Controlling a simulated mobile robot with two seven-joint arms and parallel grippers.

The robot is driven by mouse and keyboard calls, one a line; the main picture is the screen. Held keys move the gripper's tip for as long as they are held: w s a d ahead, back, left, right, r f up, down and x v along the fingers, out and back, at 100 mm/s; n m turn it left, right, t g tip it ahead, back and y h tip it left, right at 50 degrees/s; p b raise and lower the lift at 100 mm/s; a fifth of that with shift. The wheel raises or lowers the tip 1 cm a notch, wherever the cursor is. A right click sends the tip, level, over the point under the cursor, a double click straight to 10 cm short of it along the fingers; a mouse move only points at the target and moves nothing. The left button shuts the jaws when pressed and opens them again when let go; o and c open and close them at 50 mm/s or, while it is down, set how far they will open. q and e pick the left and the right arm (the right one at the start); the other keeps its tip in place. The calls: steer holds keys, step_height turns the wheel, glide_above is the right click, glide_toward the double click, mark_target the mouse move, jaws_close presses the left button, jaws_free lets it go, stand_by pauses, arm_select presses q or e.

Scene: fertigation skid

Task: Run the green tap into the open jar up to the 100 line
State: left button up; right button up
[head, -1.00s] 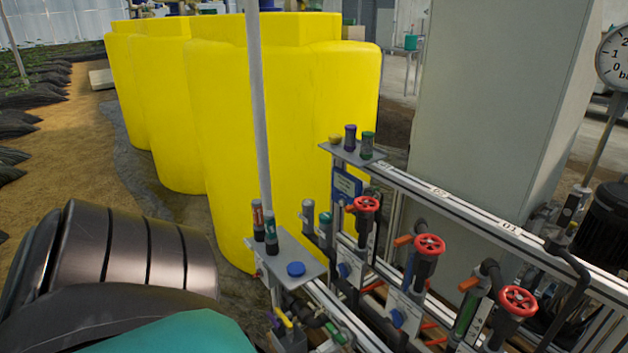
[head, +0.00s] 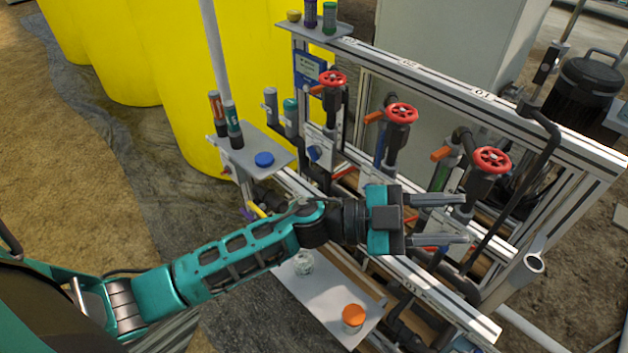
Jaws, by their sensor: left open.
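A clear glass jar (head: 304,262) stands on the pale lower shelf (head: 318,296), partly behind my left forearm; its mark lines are too small to read. A jar with an orange lid (head: 352,318) stands on the same shelf, nearer. A yellow tap lever (head: 257,210) and a purple one (head: 248,214) show just beyond my left arm. No green tap lever shows clearly there; my arm covers that spot. My left gripper (head: 466,219) is open and empty, pointing right in front of the pipework, to the right of and above the jars. My right gripper is out of view.
Three red handwheels (head: 401,113) with orange levers line the frame rail (head: 440,82). A blue lid (head: 264,159) and two tubes (head: 233,130) are on the grey upper plate (head: 240,148). Yellow tanks (head: 180,90) stand behind. Sandy floor is clear at left.

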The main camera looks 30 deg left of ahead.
arm_select(q)
steer(key=a+f+m+g+y+b, duration=0.3)
steer(key=a+f+m+g+y, duration=0.3)
steer(key=f+g+y, duration=0.35)
steer(key=w+a+n+t+y+b, duration=0.1)
steer(key=w+a+n+y, duration=0.1)
steer(key=w+a+y, duration=0.3)
steer(key=w+a+f+n+t+y+b, duration=0.1)
steer(key=a+y, duration=0.1)
steer(key=a, duration=0.5)
steer(key=w+a+n+t+y+b, duration=0.1)
steer(key=w+a+n+y, duration=0.1)
steer(key=w+a+y, duration=0.3)
steer(key=shift+h, duration=0.45)
steer(key=f, duration=0.4)
steer(key=s+a+f+b, duration=0.1)
steer(key=f, duration=0.3)
steer(key=a+f+b, duration=0.1)
steer(key=f, duration=0.3)
steer(key=shift+s+a+f, duration=0.15)
steer(key=shift+s+f, duration=0.1)
steer(key=shift+s, duration=0.1)
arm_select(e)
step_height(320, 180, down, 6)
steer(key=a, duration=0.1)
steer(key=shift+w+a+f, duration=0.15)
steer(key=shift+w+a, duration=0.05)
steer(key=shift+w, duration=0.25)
arm_select(q)
jaws_close()
